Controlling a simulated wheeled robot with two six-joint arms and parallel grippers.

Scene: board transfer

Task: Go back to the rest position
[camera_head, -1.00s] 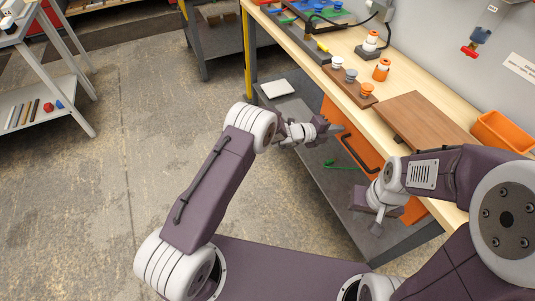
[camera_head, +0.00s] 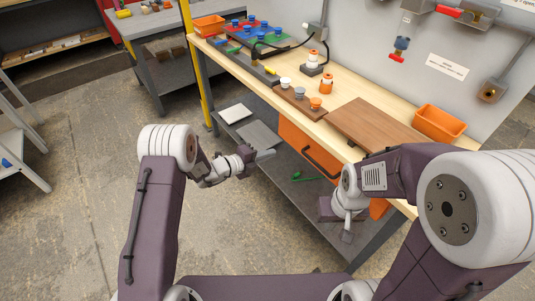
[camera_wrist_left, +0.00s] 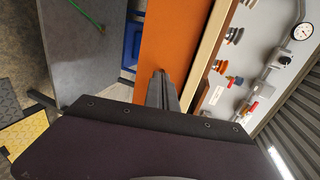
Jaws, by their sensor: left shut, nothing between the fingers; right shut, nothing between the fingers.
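My left gripper (camera_head: 265,155) is shut and empty, held out over the floor and lower shelf in front of the workbench. In the left wrist view its closed fingers (camera_wrist_left: 161,88) show against an orange panel. My right gripper (camera_head: 347,235) is shut and empty, low in front of the bench edge and apart from the benchtop. A flat brown board (camera_head: 372,124) lies on the wooden workbench (camera_head: 340,88), clear of both grippers.
An orange bin (camera_head: 438,122) stands right of the board. A smaller brown board with knobs (camera_head: 299,100) lies further along the bench. An orange drawer front (camera_head: 310,150) hangs below the benchtop, above a grey lower shelf (camera_head: 286,172). Open concrete floor lies left.

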